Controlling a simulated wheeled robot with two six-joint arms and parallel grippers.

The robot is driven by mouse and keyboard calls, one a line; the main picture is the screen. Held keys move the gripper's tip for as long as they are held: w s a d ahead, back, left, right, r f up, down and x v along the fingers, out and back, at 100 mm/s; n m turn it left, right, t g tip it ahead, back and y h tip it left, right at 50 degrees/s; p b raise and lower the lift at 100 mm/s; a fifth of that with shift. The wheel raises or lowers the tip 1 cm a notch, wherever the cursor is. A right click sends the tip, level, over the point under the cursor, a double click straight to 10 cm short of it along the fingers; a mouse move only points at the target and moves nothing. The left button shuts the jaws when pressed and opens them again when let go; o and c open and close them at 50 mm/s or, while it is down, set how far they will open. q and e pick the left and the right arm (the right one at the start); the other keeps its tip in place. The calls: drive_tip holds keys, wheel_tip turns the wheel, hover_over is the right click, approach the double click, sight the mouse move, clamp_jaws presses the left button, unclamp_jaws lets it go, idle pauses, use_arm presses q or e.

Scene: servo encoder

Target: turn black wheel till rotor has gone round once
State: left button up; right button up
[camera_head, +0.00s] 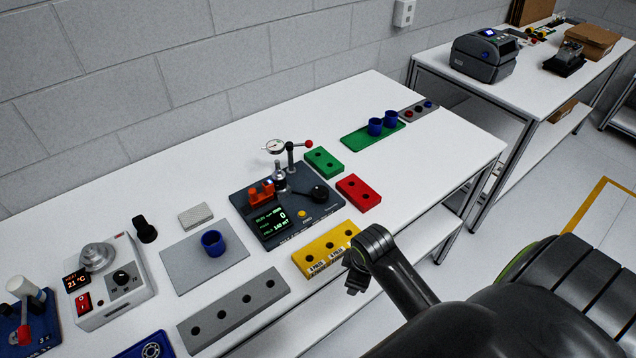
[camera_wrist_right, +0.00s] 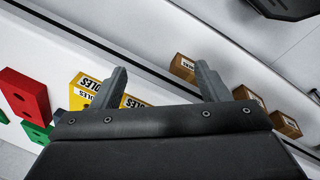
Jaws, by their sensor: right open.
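The dark encoder station (camera_head: 287,228) stands on the white bench, with a lit green display reading 0. A black wheel (camera_head: 320,193) sits at its right side. An upright silver part (camera_head: 279,180), which may be the rotor, stands near its back, next to an orange-red block (camera_head: 262,193). My right gripper (camera_head: 355,283) hangs at the bench's front edge, in front of the yellow block and apart from the wheel. In the right wrist view its two fingers (camera_wrist_right: 161,75) are spread with nothing between them. The wheel is not in that view. My left gripper is not in view.
A yellow drilled block (camera_head: 326,249) lies between my right gripper and the station. A red block (camera_head: 358,191) and a green block (camera_head: 324,163) lie right of it. A dial gauge (camera_head: 275,147) on a post rises behind.

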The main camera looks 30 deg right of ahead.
drive_tip(key=w+r+n, duration=0.1)
drive_tip(key=w+n, duration=0.1)
drive_tip(key=w, duration=0.1)
drive_tip(key=w+d+r+n, duration=0.1)
drive_tip(key=w+r, duration=0.1)
drive_tip(key=w, duration=0.1)
drive_tip(key=w+r+n, duration=0.2)
drive_tip(key=w, duration=0.1)
drive_tip(key=shift+w+d+r+n+g, duration=0.2)
drive_tip(key=shift+w+d+n+g, duration=0.1)
drive_tip(key=shift+g, duration=0.1)
drive_tip(key=w+d+r+n+g+y, duration=0.15)
drive_tip(key=w+d+r+n, duration=0.25)
drive_tip(key=w+r+n, duration=0.9)
drive_tip(key=m+b, duration=0.3)
drive_tip(key=b, duration=0.6)
hover_over(320, 191)
drive_tip(key=shift+h, duration=0.25)
wheel_tip(320, 191, down, 7)
drive_tip(key=shift+r, duration=0.1)
drive_tip(key=shift+f+p, duration=0.55)
drive_tip(key=shift+p, duration=0.4)
wheel_tip(320, 191, down, 6)
drive_tip(key=shift+r+p, duration=0.2)
drive_tip(key=shift+p, duration=0.2)
drive_tip(key=shift+f, duration=0.55)
